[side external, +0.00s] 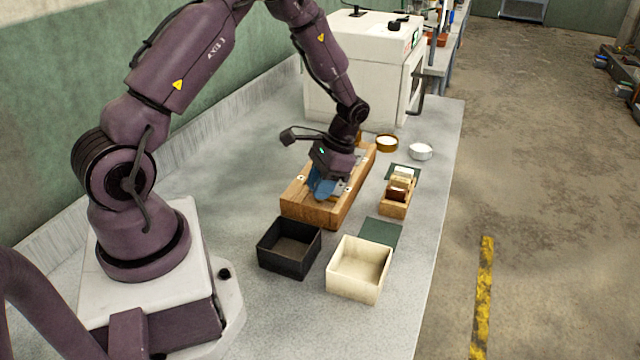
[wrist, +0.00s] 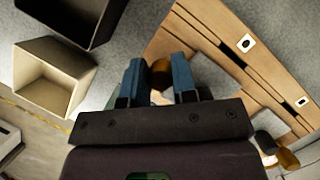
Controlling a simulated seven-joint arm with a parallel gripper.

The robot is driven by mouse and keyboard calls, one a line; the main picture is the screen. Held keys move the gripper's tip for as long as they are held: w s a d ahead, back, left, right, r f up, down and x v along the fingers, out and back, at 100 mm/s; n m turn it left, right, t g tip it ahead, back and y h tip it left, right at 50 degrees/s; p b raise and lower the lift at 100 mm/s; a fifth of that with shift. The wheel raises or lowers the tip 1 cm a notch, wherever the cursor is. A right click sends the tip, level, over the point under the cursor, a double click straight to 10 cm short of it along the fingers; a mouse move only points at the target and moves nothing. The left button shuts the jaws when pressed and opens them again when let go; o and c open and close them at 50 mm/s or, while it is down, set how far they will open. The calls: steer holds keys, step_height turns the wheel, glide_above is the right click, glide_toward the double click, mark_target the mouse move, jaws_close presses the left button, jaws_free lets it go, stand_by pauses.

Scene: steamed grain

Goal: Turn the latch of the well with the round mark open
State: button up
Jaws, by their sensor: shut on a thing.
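The wooden block (side external: 306,207) lies on the bench under my gripper (side external: 322,190). In the wrist view the wooden block (wrist: 205,28) has a white tile with a round black mark (wrist: 246,44) and a second tile with a different dark mark (wrist: 302,102). My gripper's blue fingers (wrist: 157,82) are shut on a small brown piece (wrist: 160,68), which looks like the latch in line with the round-mark tile. Its turn angle is mostly hidden. A grey plate (wrist: 207,72) lies beside the fingers.
A black open box (side external: 289,246) and a cream open box (side external: 358,269) stand in front of the block. A small wooden holder with blocks (side external: 396,208), a brown bowl (side external: 387,143) and a white bowl (side external: 420,151) are to the right. A white cabinet (side external: 345,70) stands behind.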

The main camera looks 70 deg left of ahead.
steer(key=shift+w, duration=0.1)
steer(key=o, duration=0.9)
steer(key=v, duration=1.3)
